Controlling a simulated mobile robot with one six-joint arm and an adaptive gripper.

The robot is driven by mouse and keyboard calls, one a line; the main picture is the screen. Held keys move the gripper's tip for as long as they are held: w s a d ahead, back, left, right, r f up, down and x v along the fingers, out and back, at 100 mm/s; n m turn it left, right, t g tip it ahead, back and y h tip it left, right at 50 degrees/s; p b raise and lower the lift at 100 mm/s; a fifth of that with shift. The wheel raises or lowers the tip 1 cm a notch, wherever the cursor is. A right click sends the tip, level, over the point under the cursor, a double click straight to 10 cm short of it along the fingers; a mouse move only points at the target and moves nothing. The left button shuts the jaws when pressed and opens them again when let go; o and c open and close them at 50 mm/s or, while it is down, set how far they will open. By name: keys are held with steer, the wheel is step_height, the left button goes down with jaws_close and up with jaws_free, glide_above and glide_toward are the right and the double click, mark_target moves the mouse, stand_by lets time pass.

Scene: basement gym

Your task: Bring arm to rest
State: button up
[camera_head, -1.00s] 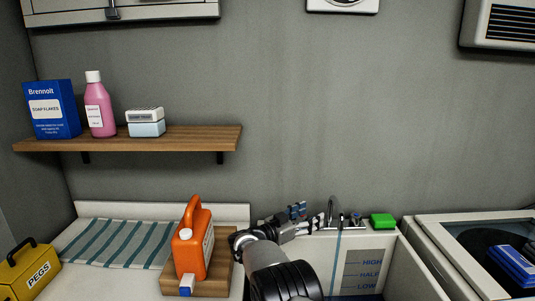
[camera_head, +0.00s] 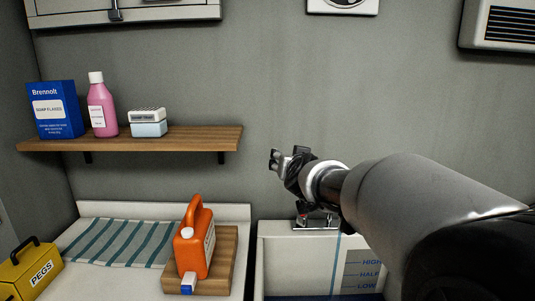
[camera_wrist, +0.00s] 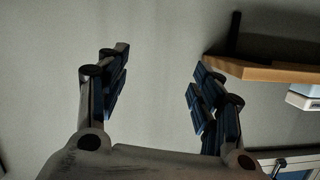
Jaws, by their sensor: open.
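My gripper (camera_head: 288,160) is raised in front of the grey wall, to the right of the wooden shelf, in the head view. My arm reaches in from the right edge and hides part of the sink behind it. In the wrist view my gripper (camera_wrist: 155,95) has its two fingers wide apart with nothing between them. Behind the fingers is bare wall, with the shelf (camera_wrist: 262,70) at the right.
The wooden shelf (camera_head: 190,139) holds a blue box (camera_head: 55,110), a pink bottle (camera_head: 101,106) and a small white-and-blue box (camera_head: 148,122). Below, an orange jug (camera_head: 194,246) stands on a wooden board (camera_head: 226,262). A yellow peg box (camera_head: 30,274) is at left. A sink (camera_head: 300,252) lies below my arm.

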steer(key=s+d+f+g, duration=0.2)
steer(key=s+f, duration=0.3)
steer(key=s, duration=1)
steer(key=s+d+f+n+g, duration=0.1)
steer(key=s+d+f+g, duration=0.2)
steer(key=s, duration=1.1)
steer(key=s+d+f+g, duration=0.3)
steer(key=s+f, duration=0.6)
steer(key=s, duration=0.6)
steer(key=shift+s+g+h, duration=0.3)
steer(key=shift+g+h, duration=0.1)
steer(key=shift+g, duration=0.8)
